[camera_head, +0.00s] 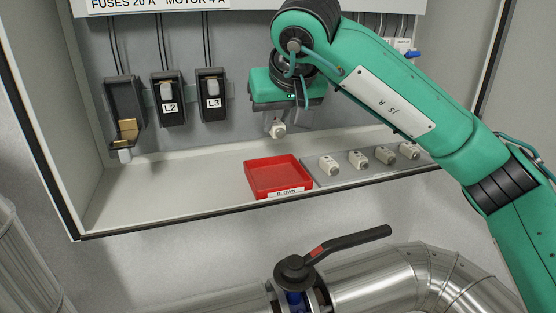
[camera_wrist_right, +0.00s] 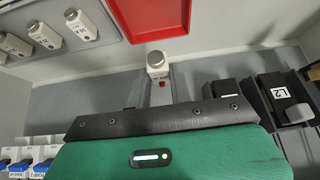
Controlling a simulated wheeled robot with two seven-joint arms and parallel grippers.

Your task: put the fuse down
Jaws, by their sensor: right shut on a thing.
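My right gripper (camera_head: 278,117) is shut on a white fuse (camera_head: 277,129). It holds the fuse hanging in the air, above and behind the red tray (camera_head: 249,180) labelled BLOWN. In the right wrist view the fuse (camera_wrist_right: 157,65) shows beyond the dark edge of my gripper body, with the red tray (camera_wrist_right: 150,18) near it. The fuse looks apart from the tray. My left gripper is out of view.
An open black fuse holder (camera_head: 122,100) with brass contacts stands at the left. Holders L2 (camera_head: 168,97) and L3 (camera_head: 211,94) are closed. Several white fuses (camera_head: 358,159) stand on a grey strip right of the tray. The cabinet floor (camera_head: 165,190) left of the tray is clear.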

